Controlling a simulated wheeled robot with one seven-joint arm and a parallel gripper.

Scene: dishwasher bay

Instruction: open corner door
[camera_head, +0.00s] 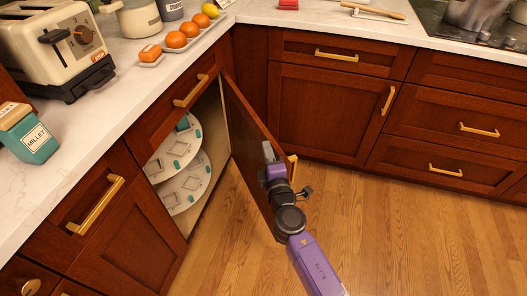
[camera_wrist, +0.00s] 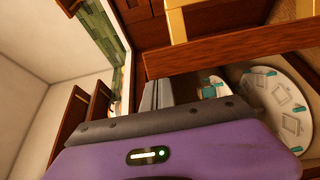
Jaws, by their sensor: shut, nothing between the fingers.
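The corner door (camera_head: 250,130) is a dark reddish-brown cabinet door standing partly open, swung out into the room from its right side. Its gold handle (camera_head: 292,167) shows at the free edge, on the outer face. Inside the opening are two round white carousel shelves (camera_head: 185,187), also seen at the right in the wrist view (camera_wrist: 270,95). My gripper (camera_head: 268,152) is shut and empty, at the inner side of the door near its free edge. In the wrist view the fingers (camera_wrist: 155,95) are together below the door's brown edge (camera_wrist: 230,57). Contact with the door cannot be told.
A counter on the left holds a toaster (camera_head: 55,45), a teal millet jar (camera_head: 27,133) and oranges (camera_head: 176,40). A drawer with a gold handle (camera_head: 190,91) is above the opening. Closed cabinets (camera_head: 325,110) line the back. The wooden floor (camera_head: 400,240) at right is clear.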

